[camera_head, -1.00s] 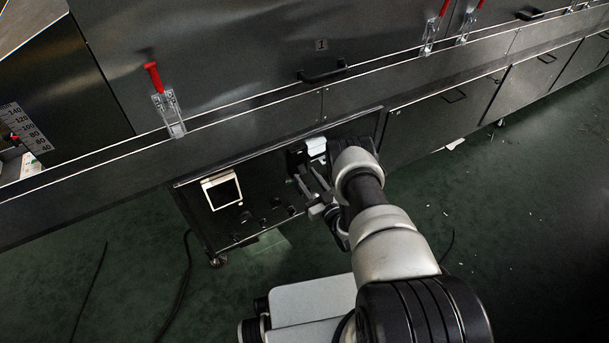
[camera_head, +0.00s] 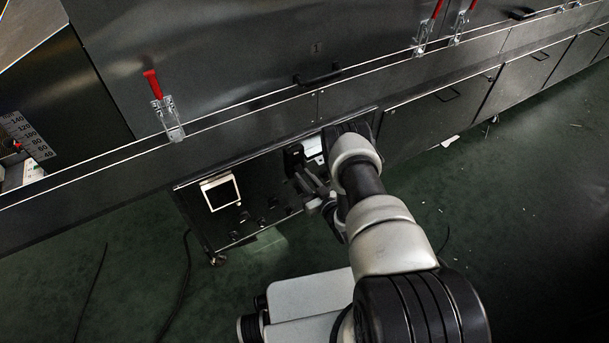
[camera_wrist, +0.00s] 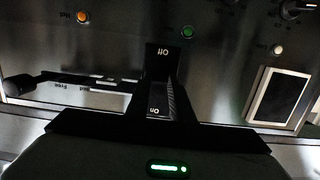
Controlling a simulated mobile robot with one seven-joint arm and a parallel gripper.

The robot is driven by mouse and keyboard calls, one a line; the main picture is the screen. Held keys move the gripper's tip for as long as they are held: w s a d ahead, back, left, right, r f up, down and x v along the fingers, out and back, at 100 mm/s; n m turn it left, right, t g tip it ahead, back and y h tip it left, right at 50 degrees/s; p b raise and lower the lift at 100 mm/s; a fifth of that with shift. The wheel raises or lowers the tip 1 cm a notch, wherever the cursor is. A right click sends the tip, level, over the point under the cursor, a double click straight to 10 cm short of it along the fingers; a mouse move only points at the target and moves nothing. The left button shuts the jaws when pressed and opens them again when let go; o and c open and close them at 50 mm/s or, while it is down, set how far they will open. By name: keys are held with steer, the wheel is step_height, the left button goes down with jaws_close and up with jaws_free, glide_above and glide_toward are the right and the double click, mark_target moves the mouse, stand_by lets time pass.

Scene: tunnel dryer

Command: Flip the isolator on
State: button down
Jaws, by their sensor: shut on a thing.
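The isolator (camera_wrist: 160,62) is a black block in the middle of the wrist view, with upside-down labels reading Off and On. It also shows in the head view as a dark piece (camera_head: 294,157) on the lower control panel. My gripper (camera_head: 314,186) is at the front of this panel, partly hidden by my arm. In the wrist view its dark fingers (camera_wrist: 160,90) reach up to the isolator and are shut on it. The dark fingers and dark block blend together, so the exact grip and the isolator's setting are hard to tell.
The panel carries an orange lamp (camera_wrist: 82,17), a green lamp (camera_wrist: 187,32) and a white-framed screen (camera_wrist: 281,98). A dark lever-like piece (camera_wrist: 22,84) stands at the left of the wrist view. Red-handled clamps (camera_head: 153,84) line the machine above. The green floor is open in front.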

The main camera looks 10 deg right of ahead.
mark_target(298, 167)
step_height(298, 167, up, 3)
steer(key=g+p, duration=0.2)
steer(key=p, duration=0.1)
steer(key=shift+f+h, duration=0.2)
steer(key=shift+h, duration=0.2)
steer(key=shift+w+r+g+p, duration=0.15)
steer(key=shift+r+g+p, duration=0.25)
steer(key=shift+g+p, duration=0.6)
steer(key=g, duration=0.1)
steer(key=r+g+h, duration=0.1)
steer(key=shift+w+a+g+p, duration=0.1)
steer(key=shift+w+g+p, duration=0.15)
steer(key=shift+g+p, duration=0.05)
steer(key=shift+w+a+r+g+h, duration=0.1)
steer(key=shift+w+r+g+h, duration=0.2)
steer(key=shift+g, duration=0.5)
steer(key=shift+w+a+r+g+h, duration=0.1)
steer(key=shift+r+g+h, duration=0.3)
steer(key=shift+g, duration=0.4)
steer(key=c, duration=1.6)
jaws_free()
steer(key=shift+o, duration=0.2)
steer(key=p+v, duration=0.3)
steer(key=v, duration=1.4)
steer(key=shift+r, duration=0.2)
